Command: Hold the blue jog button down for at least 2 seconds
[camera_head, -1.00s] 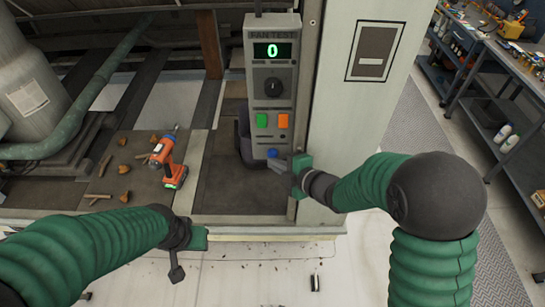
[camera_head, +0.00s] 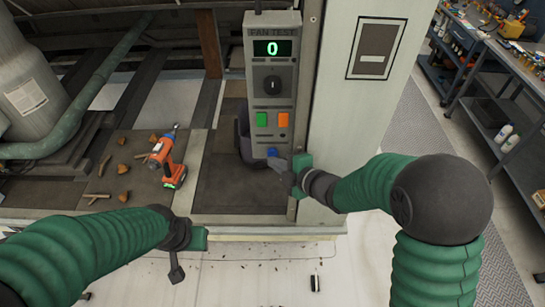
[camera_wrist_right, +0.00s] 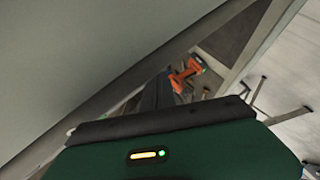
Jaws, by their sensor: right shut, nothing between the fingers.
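The FAN TEST panel (camera_head: 272,98) is a grey upright box with a display reading green 0, a black knob, a green button (camera_head: 262,119) and an orange button (camera_head: 283,119). The blue jog button (camera_head: 272,152) is at its lower end. My right gripper (camera_head: 275,163) is shut and empty, its tip at or just below the blue button; I cannot tell whether it touches or presses it. In the right wrist view the button is not visible. My left gripper (camera_head: 178,262) is low at the left, away from the panel; its jaws are unclear.
An orange drill (camera_head: 164,155) lies on the deck left of the panel and also shows in the right wrist view (camera_wrist_right: 187,72). Several brown scraps (camera_head: 123,168) lie near it. A pale post (camera_head: 355,120) stands right of the panel. A shelf cart (camera_head: 490,100) is at far right.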

